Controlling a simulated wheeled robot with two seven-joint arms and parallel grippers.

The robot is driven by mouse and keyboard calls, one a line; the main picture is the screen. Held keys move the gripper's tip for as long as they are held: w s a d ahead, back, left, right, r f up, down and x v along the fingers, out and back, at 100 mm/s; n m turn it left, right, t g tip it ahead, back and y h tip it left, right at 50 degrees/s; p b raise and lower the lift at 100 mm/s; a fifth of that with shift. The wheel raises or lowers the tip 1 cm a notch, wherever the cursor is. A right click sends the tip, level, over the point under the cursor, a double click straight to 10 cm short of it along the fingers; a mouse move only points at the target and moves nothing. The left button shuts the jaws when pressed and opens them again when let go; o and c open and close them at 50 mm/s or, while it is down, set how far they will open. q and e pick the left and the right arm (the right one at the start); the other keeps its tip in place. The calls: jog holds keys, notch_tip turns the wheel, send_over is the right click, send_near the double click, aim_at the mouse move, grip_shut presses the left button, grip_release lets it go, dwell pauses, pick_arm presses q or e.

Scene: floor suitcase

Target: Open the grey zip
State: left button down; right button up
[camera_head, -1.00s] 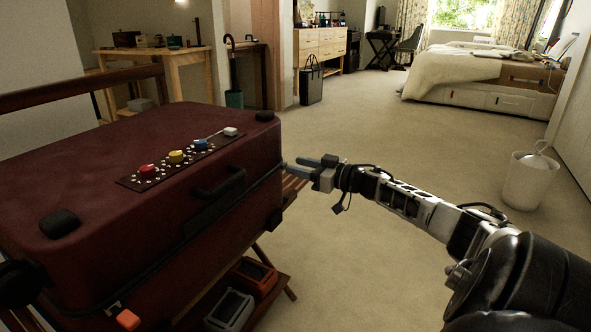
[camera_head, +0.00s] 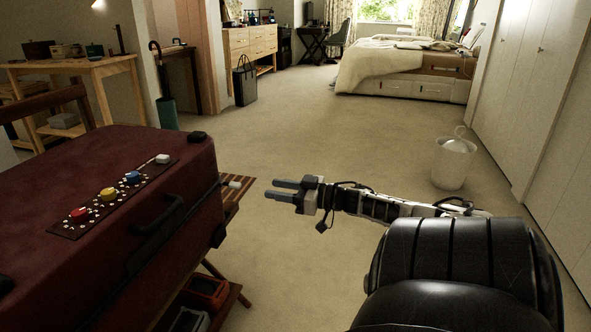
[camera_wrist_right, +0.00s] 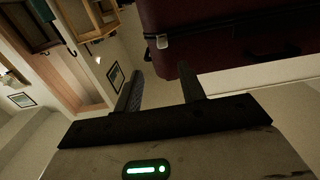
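The dark red suitcase (camera_head: 110,215) lies at the left in the head view, lid down. What looks like the grey zip pull (camera_head: 235,184) sticks out at its right rear corner. A small metallic grey piece, probably the same pull, shows on the suitcase edge in the right wrist view (camera_wrist_right: 162,41). My right gripper (camera_head: 271,189) is open and empty, pointing left toward the suitcase, with a gap between its fingertips and the pull. Its two fingers stand apart in the right wrist view (camera_wrist_right: 162,88). My left gripper is out of view.
A panel (camera_head: 110,198) with red, yellow, blue and pale knobs lies on the lid beside a dark handle (camera_head: 157,228). The suitcase rests on a wooden slatted rack (camera_head: 236,200), with orange (camera_head: 206,292) and grey boxes below. A white bin (camera_head: 453,165) stands right; carpet between is clear.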

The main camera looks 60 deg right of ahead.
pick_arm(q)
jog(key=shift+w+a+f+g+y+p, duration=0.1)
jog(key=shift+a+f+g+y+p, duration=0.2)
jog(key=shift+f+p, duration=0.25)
pick_arm(e)
jog(key=shift+v, duration=2.1)
